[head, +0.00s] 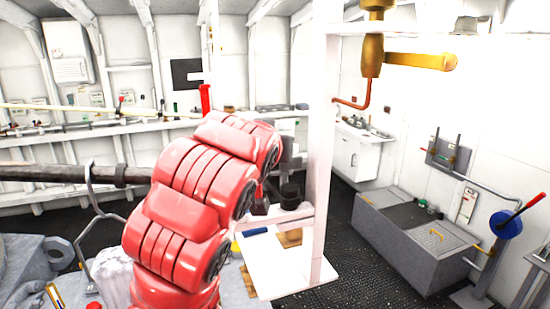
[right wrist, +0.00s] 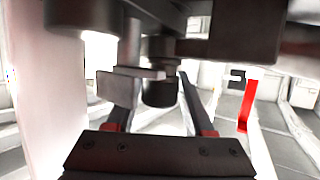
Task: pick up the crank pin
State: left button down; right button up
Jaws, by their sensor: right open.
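A short dark cylinder (right wrist: 160,86), probably the crank pin, shows between the fingers in the right wrist view, joined to dark machinery. A similar dark cylinder (head: 290,193) shows beside the white post in the head view. My right gripper (right wrist: 158,98) is open, its two dark fingers on either side of the cylinder. I see no firm contact. In the head view my red arm hides most of this gripper. My left gripper is not in view.
A white post (head: 325,150) stands just right of my arm, with a brass valve (head: 373,50) above. A grey block (right wrist: 118,88) is close to the left finger in the wrist view. A dark horizontal bar (head: 70,173) is at left. A grey bin (head: 410,235) stands at right.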

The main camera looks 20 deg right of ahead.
jog(key=shift+d, duration=0.1)
grip_shut()
jog(key=shift+r, duration=0.15)
notch_tip(320, 180, up, 10)
jog(key=b, duration=0.1)
jog(key=shift+f+b, duration=0.25)
jog(key=shift+b, duration=0.05)
dwell(0.4)
